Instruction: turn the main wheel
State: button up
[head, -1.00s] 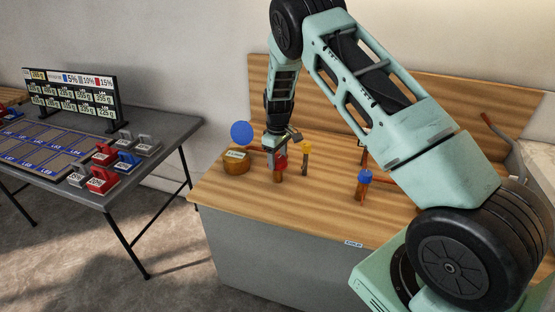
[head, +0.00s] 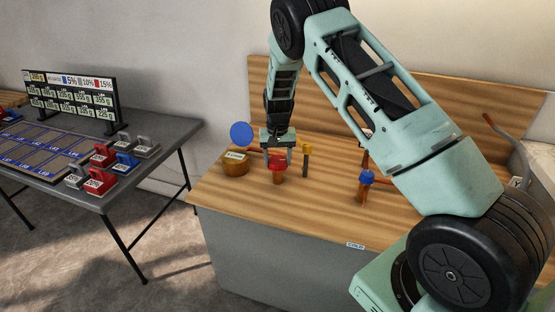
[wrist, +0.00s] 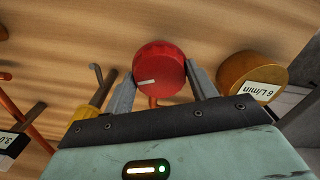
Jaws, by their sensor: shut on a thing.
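The red wheel (head: 278,165) sits on top of a short copper-coloured pipe on the wooden bench. In the wrist view the red wheel (wrist: 158,68) is round, with a white pointer mark towards its lower left. My gripper (head: 278,158) points down over it, with one finger on each side. In the wrist view my gripper (wrist: 159,78) is shut on the red wheel. The fingers hide little of the wheel there. Which wheel is the main one is not labelled in view.
A brass gauge (head: 235,164) reading 6 L/min stands close left of the wheel, with a blue disc (head: 241,133) behind. A yellow-topped post (head: 306,156) stands close right. A blue wheel (head: 366,178) is farther right. The bench front (head: 250,210) is clear.

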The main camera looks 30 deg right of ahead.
aim_at(278, 160)
jog(key=m, duration=0.6)
jog(key=shift+r, duration=0.1)
jog(key=m, duration=0.6)
jog(key=shift+w+p, duration=0.1)
jog(key=shift+p, duration=0.25)
jog(key=o, duration=1)
jog(key=shift+r, duration=0.1)
notch_tip(278, 160, up, 17)
jog(key=b, duration=0.2)
jog(key=shift+b, duration=0.35)
